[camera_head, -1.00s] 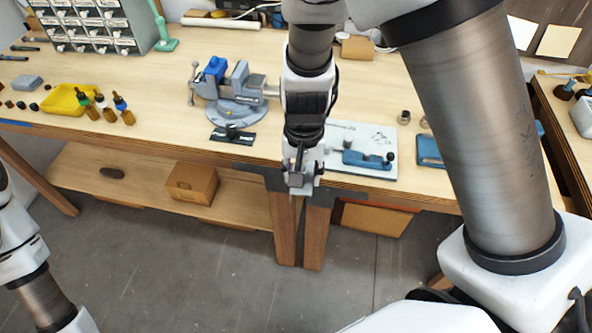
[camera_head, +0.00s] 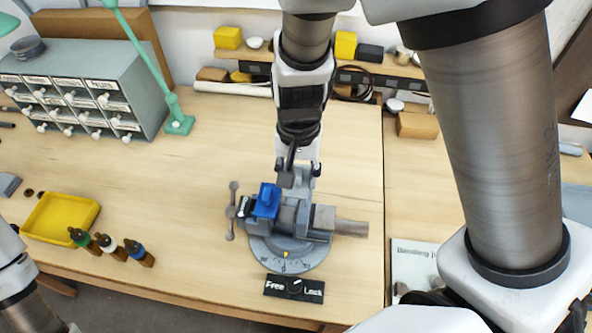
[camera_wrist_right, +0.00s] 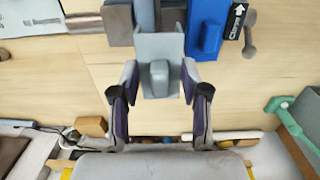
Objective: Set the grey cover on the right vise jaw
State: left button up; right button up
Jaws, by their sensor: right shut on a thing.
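My right gripper (camera_head: 298,172) is shut on the grey cover (camera_head: 287,180), just behind the vise. In the right wrist view the grey cover (camera_wrist_right: 160,62) sits between the two fingers (camera_wrist_right: 160,82), its upper end close to the vise jaws (camera_wrist_right: 118,24). I cannot tell whether it touches them. A blue cover (camera_head: 266,201) sits on the left jaw of the grey vise (camera_head: 288,244); it also shows in the right wrist view (camera_wrist_right: 206,28). The right jaw (camera_head: 323,217) shows no cover on it. My left gripper is out of view.
A black Free/Lock plate (camera_head: 294,289) lies at the vise's front. The bench (camera_head: 200,190) around the vise is mostly clear.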

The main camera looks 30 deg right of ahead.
aim_at(305, 190)
jog(key=s+b, duration=0.1)
jog(key=s, duration=0.2)
jog(key=shift+s, duration=0.2)
jog(key=shift+s+f+b, duration=0.2)
jog(key=shift+f+b, duration=0.1)
jog(key=shift+b, duration=0.1)
jog(key=shift+w+f+b, duration=0.65)
jog(key=shift+w+f, duration=0.35)
jog(key=shift+f, duration=0.5)
grip_shut()
jog(key=shift+s+f+b, duration=0.35)
jog(key=shift+s+b, duration=0.1)
jog(key=shift+b, duration=0.2)
jog(key=shift+f, duration=0.3)
jog(key=shift+w, duration=0.3)
pick_arm(q)
jog(key=f, duration=0.1)
jog(key=s+f, duration=0.1)
jog(key=f, duration=0.2)
jog(key=shift+s+f, duration=0.1)
jog(key=shift+s, duration=0.25)
jog(key=shift+s, duration=0.1)
pick_arm(e)
jog(key=shift+s, duration=0.2)
